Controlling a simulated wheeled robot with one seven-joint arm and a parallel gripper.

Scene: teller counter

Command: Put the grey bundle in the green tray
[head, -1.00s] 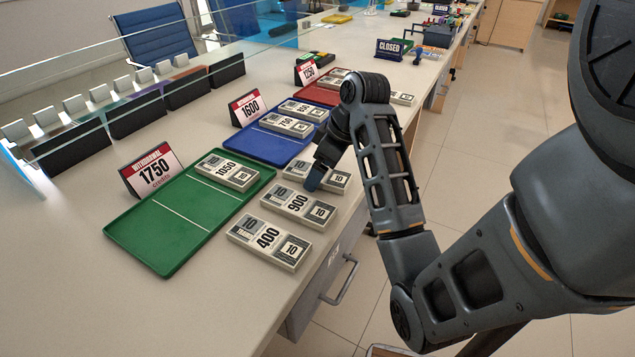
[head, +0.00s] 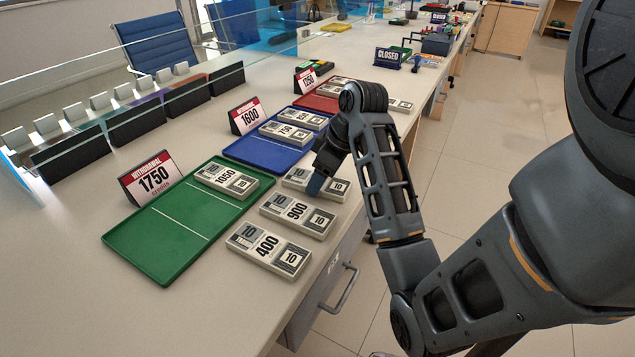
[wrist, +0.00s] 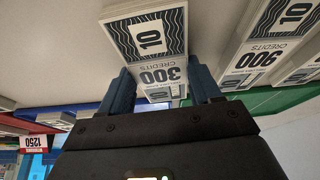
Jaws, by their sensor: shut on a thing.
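The green tray (head: 137,243) lies at the left of the counter, with a 1050 bundle (head: 227,180) at its far end and its near part bare. Several grey bundles lie in a row to its right: the 400 bundle (head: 268,248), the 900 bundle (head: 298,214) and, beyond them, another bundle (head: 336,190). My gripper (head: 314,186) is at this last one and partly hides it. In the wrist view, my blue fingers (wrist: 157,90) are shut on the sides of this bundle, marked 300 (wrist: 150,38). I cannot tell whether it is lifted.
The 1750 card (head: 152,178) stands behind the green tray. The blue tray (head: 262,150) with bundles and the 1600 card (head: 247,116) lie farther along, then a red tray (head: 318,103). A glass screen and black holders (head: 138,117) line the back.

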